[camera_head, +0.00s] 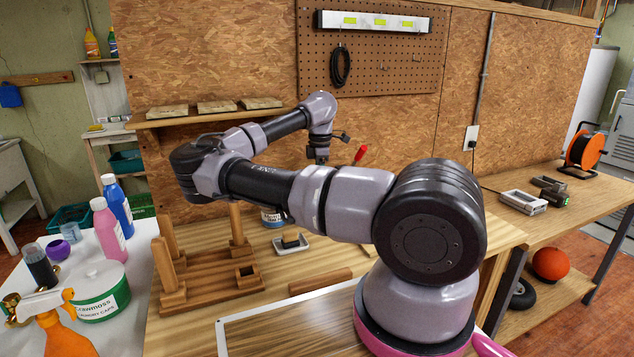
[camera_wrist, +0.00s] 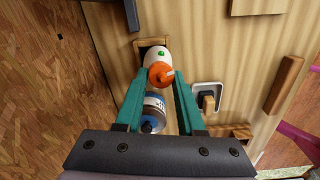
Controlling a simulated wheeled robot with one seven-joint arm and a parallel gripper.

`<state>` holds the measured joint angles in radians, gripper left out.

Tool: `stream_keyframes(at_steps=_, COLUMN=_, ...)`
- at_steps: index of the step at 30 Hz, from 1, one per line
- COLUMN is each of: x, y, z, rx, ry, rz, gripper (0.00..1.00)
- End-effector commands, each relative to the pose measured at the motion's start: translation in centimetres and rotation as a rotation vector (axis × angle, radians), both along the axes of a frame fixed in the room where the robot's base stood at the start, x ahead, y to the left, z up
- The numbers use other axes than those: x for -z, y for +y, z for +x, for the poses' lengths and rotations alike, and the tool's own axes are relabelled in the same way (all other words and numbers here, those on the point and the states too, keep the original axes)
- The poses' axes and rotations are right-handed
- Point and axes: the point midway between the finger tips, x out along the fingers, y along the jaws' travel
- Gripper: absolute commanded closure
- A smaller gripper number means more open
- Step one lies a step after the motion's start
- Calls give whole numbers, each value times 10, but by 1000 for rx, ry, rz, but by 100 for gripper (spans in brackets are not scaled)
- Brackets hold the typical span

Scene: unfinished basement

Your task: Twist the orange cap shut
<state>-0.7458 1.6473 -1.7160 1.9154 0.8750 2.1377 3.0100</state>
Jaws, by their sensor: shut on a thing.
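The orange cap (camera_wrist: 160,76) is between the teal fingertips of my gripper (camera_wrist: 164,78) in the wrist view. The fingers are shut on it. A white bottle body (camera_wrist: 156,54) with a small green mark shows just beyond the cap, by a square wooden socket (camera_wrist: 141,43). I cannot tell how far the cap is screwed on. In the head view my arm reaches over the wooden bench (camera_head: 205,326); the cap and bottle are not visible there.
A can with a blue label (camera_wrist: 155,101) shows between my fingers, lower down. A small tray with a brown block (camera_head: 277,249) lies nearby on the bench. A wooden stand with posts (camera_head: 190,290) is at left, and bottles stand on the white table (camera_head: 140,265).

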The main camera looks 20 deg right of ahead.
Motion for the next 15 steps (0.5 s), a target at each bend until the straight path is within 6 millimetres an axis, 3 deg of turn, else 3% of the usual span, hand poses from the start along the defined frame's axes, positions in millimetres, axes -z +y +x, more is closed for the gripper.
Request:
stream_keyframes(at_steps=1, x=14, y=11, z=4, rx=-32, ry=37, rz=-3, gripper=93)
stream_keyframes(at_steps=7, x=15, y=10, z=4, rx=105, ry=40, rz=-4, gripper=93)
stream_keyframes(at_steps=15, x=11, y=12, z=6, rx=344, ry=30, rz=2, gripper=85)
